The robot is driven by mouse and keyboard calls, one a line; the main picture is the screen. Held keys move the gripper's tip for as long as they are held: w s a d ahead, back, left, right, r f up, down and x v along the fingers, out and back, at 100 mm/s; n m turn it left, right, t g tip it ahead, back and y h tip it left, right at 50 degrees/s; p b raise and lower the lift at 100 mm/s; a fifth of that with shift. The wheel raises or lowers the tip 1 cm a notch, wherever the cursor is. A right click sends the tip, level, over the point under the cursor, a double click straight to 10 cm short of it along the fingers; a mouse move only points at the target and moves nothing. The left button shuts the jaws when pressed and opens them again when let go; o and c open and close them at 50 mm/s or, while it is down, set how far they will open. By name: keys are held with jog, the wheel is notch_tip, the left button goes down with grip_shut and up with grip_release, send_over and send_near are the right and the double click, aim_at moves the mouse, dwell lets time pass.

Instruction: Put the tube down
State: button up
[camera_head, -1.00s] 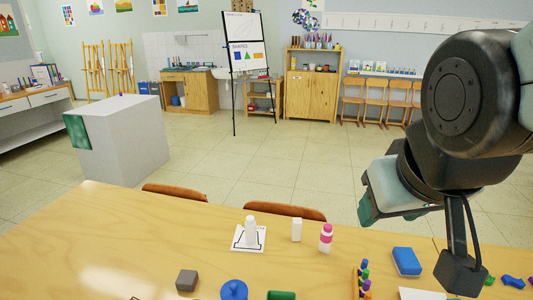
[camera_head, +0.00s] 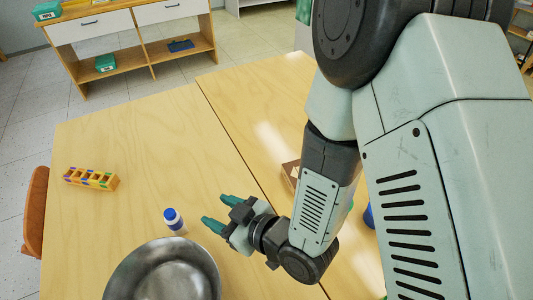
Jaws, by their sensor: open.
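A small white tube with a blue cap (camera_head: 173,221) stands on the wooden table, just behind the metal bowl. It looks upright, and its lower part is partly hidden by the bowl's rim. My gripper (camera_head: 213,208) is to the right of the tube, with its two green fingers spread and pointing left towards it. Nothing shows between the fingers. There is a gap between the fingertips and the tube.
A large metal bowl (camera_head: 152,278) stands at the front. A yellow block rack with coloured pieces (camera_head: 91,179) lies at the left. A brown box (camera_head: 291,173) is partly hidden behind my arm. A chair (camera_head: 36,212) stands at the left edge. The table's middle is clear.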

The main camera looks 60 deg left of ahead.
jog(key=g, duration=0.2)
send_near(173, 215)
jog(key=shift+n, duration=0.3)
jog(key=shift+x, duration=4.9)
jog(key=shift+c, duration=0.3)
grip_shut()
